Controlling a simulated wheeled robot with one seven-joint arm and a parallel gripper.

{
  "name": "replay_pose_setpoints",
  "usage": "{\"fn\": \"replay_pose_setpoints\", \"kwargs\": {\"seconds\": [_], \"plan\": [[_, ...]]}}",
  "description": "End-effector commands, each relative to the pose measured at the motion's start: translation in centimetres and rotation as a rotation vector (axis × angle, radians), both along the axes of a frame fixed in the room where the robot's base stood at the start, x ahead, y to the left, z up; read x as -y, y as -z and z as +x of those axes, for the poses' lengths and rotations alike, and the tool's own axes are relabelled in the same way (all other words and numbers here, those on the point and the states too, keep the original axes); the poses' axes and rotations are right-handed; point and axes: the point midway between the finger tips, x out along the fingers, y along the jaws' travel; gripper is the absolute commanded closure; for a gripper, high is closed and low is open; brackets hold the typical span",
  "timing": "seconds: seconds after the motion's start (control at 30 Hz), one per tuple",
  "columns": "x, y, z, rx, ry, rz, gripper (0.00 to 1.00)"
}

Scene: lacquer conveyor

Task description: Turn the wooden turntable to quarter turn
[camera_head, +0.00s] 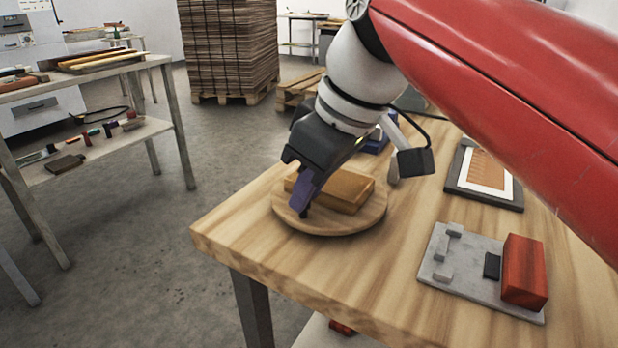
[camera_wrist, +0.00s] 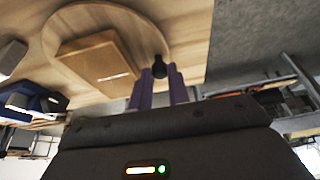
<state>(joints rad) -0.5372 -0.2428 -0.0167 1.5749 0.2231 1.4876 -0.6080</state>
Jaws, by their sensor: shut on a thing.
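The round wooden turntable (camera_head: 348,223) lies flat on the table near its left corner. A brown wooden block (camera_head: 347,190) rests on it. The turntable also shows in the wrist view (camera_wrist: 95,17), with the block (camera_wrist: 98,68) on it. My gripper (camera_head: 304,205) reaches down to the turntable's near left rim. In the wrist view its purple fingers (camera_wrist: 160,80) are shut on a small black knob (camera_wrist: 158,63) at the rim. The fingers partly hide the knob in the head view.
A grey fixture plate (camera_head: 457,275) with a red block (camera_head: 525,271) sits at the right of the wooden table (camera_head: 290,275). A dark-framed tray (camera_head: 485,183) lies behind it. A dark blue object (camera_head: 376,141) stands behind the turntable. The table's left edge is close to the turntable.

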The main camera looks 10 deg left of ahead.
Motion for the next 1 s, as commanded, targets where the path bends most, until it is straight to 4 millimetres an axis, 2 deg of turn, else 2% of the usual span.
{"fn": "replay_pose_setpoints", "kwargs": {"seconds": [0.67, 0.7, 0.77, 1.0], "plan": [[0.26, -0.10, -0.06, 0.002, -0.032, 0.000, 1.00], [0.26, -0.10, -0.06, 0.002, -0.032, 0.000, 0.80], [0.25, -0.09, -0.06, 0.002, -0.032, 0.000, 0.73], [0.24, -0.07, -0.06, 0.000, -0.032, 0.000, 0.73]]}}
